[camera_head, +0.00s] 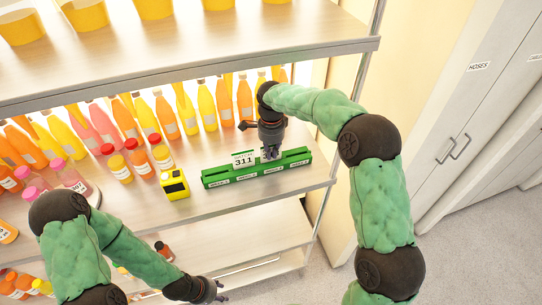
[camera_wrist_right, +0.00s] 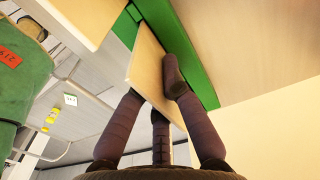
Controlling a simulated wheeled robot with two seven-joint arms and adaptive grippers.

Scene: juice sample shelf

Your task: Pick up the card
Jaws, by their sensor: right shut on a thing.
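A green card rack (camera_head: 217,181) with several labelled slots stands on the middle shelf. A white card reading 311 (camera_head: 243,159) stands upright in its left part. My right gripper (camera_head: 271,152) is over the rack's middle, just right of that card. In the right wrist view its fingers (camera_wrist_right: 160,95) are shut on a pale card (camera_wrist_right: 148,68), whose edge is at the green rack (camera_wrist_right: 197,62). In the head view the gripper hides much of the held card. My left gripper (camera_head: 213,291) is low in front of the shelves, away from the rack; its finger opening is unclear.
A yellow device (camera_head: 174,185) stands left of the rack. Several rows of orange, yellow and pink juice bottles (camera_head: 165,118) fill the shelf behind and to the left. An upper shelf (camera_head: 250,45) overhangs the back. Cabinets (camera_head: 480,110) stand at the right.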

